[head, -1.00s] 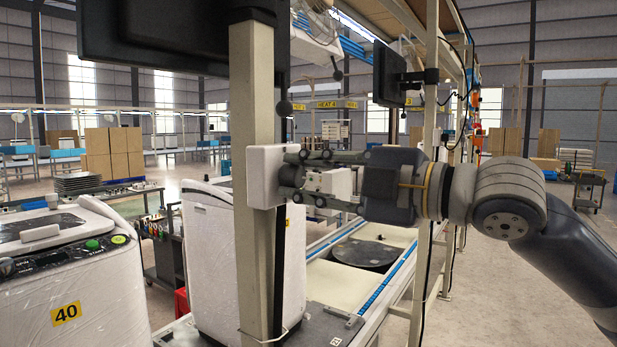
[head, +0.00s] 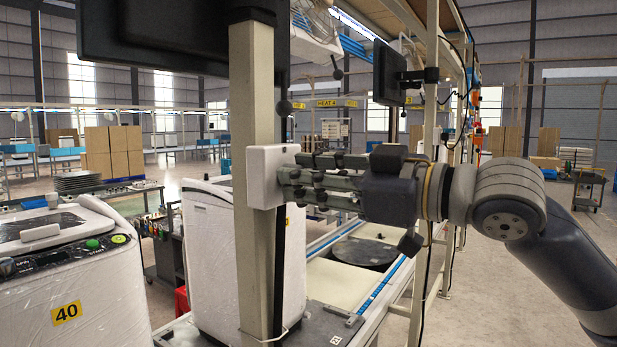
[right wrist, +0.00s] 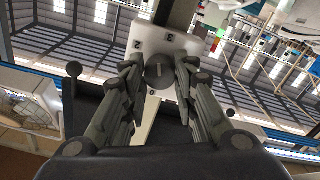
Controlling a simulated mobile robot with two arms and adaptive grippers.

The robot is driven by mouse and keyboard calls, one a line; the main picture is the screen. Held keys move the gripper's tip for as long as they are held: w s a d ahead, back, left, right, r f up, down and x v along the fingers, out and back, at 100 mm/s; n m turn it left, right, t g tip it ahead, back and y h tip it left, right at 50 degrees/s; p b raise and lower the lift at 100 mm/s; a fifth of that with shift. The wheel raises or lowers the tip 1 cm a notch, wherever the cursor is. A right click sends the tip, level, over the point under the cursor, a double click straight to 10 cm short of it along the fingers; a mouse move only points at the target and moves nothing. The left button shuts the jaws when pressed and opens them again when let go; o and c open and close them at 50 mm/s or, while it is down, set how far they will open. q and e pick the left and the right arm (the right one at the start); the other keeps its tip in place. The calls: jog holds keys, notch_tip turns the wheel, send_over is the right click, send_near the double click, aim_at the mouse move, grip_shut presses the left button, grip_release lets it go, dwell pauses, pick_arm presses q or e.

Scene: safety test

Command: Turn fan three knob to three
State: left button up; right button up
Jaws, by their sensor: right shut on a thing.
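A white switch box (head: 262,172) is fixed to a beige upright post (head: 252,90) in the head view. My right gripper (head: 288,180) reaches the box from the right. Its fingertips (right wrist: 158,78) close on the knob from both sides. The knob is hidden behind the fingers in the head view. My left gripper is out of view.
A dark monitor (head: 170,35) hangs above the box and another (head: 388,73) stands farther back. White wrapped washing machines (head: 65,265) stand at left and behind the post. A conveyor with a dark round plate (head: 365,254) runs behind my right gripper. Open floor lies at right.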

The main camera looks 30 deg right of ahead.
jog(key=shift+m, duration=2)
jog(key=shift+f, duration=0.1)
jog(key=o, duration=1.1)
jog(key=shift+s, duration=0.1)
